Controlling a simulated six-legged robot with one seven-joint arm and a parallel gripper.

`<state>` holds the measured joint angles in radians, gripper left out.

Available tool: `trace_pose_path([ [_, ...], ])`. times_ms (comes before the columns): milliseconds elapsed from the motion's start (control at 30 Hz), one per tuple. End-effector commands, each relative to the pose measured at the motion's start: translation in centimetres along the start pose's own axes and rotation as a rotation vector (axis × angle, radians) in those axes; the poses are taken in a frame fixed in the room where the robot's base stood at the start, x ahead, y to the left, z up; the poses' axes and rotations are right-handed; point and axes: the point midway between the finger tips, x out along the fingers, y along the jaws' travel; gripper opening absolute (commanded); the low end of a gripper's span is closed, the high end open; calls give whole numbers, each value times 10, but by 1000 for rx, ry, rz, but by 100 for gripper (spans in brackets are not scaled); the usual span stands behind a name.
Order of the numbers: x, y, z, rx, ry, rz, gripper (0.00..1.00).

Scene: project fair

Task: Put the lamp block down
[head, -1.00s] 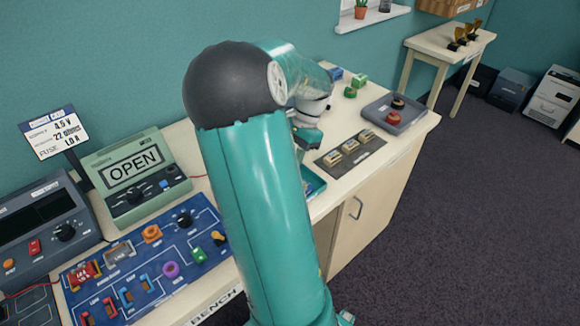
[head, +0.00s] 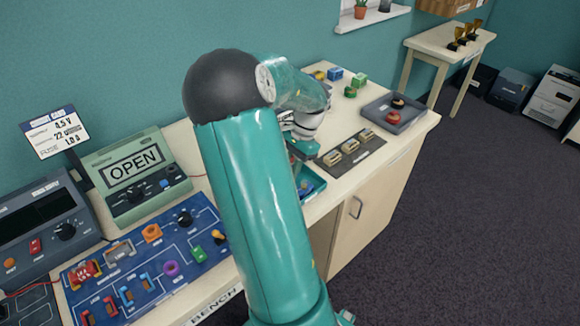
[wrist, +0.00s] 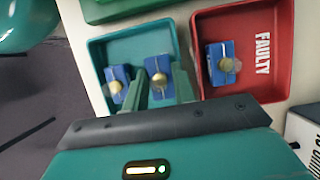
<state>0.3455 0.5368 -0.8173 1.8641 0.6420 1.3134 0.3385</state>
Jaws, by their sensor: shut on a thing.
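My gripper (wrist: 161,84) is shut on a lamp block (wrist: 158,68), a blue block with a round brassy lamp on top. It holds the block over the teal tray (wrist: 133,45), between the tray's side walls; whether the block touches the tray floor I cannot tell. A second blue lamp block (wrist: 117,84) is in the same tray, just left of the left finger. A third lamp block (wrist: 222,62) lies in the red tray marked FAULTY (wrist: 262,18), to the right. In the head view the teal tray (head: 318,184) is partly hidden behind my arm.
A circuit board (head: 130,268) and a meter reading OPEN (head: 135,175) stand on the bench at left. A dark mat with several small blocks (head: 372,152) and a grey tray (head: 412,113) lie at right. A white-sided box (wrist: 303,135) is near the red tray.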

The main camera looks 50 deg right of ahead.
Motion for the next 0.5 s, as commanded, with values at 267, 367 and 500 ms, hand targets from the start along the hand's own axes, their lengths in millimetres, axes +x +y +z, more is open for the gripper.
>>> trace_pose_path([
  [267,6,1,-2,3,0,6,40],
  [367,5,0,-2,2,1,4,48],
  [500,5,-1,-1,0,2,0,48],
])
